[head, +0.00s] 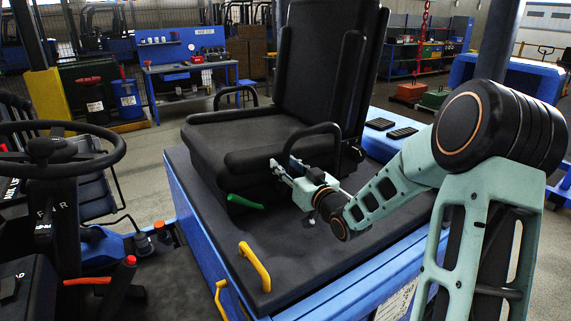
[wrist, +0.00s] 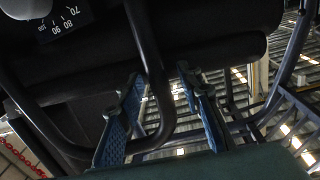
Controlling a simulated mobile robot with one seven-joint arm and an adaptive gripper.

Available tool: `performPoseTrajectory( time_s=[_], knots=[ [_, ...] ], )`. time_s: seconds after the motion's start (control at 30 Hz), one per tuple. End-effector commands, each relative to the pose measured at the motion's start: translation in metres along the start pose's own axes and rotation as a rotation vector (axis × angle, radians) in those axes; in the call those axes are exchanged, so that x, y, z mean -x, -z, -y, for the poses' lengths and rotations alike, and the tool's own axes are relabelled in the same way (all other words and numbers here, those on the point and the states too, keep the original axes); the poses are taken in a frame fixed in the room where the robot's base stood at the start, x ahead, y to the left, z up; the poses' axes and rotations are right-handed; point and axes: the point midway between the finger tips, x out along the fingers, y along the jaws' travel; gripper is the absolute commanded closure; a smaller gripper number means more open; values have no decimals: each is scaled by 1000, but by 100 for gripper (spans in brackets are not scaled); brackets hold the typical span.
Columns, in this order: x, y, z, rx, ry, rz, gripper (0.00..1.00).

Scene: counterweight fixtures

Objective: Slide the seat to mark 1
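The black seat (head: 240,135) stands on the dark top of a blue housing, with a tall backrest and two looped armrests. My gripper (head: 283,170) is at the near right armrest (head: 318,130). In the wrist view the two blue fingers of my gripper (wrist: 165,95) stand apart, with a dark curved bar (wrist: 150,70) passing between them. A gap shows between the bar and the right finger; contact with the left finger cannot be told. A green lever (head: 245,202) sticks out below the seat's front. I cannot make out mark 1 in either view.
A yellow handle (head: 255,267) stands on the housing top (head: 300,255) in front of the seat. A steering wheel (head: 55,145) and levers are at the left. A scale plate (wrist: 65,25) reading 70, 80, 90 shows in the wrist view. A blue workbench (head: 190,65) is behind.

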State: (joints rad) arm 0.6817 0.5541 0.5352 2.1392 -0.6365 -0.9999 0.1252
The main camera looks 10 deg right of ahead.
Motion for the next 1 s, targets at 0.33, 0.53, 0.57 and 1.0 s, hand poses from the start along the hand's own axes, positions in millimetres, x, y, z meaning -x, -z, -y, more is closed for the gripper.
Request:
performPoseTrajectory(
  time_s=[0.33, 0.53, 0.57, 1.0],
  knots=[
    [-2, 0, 0, 0, 0, 1, 73],
    [-2, 0, 0, 0, 0, 1, 95],
    [-2, 0, 0, 0, 0, 0, 98],
    [-2, -1, -10, 0, -3, -1, 100]
  ],
)
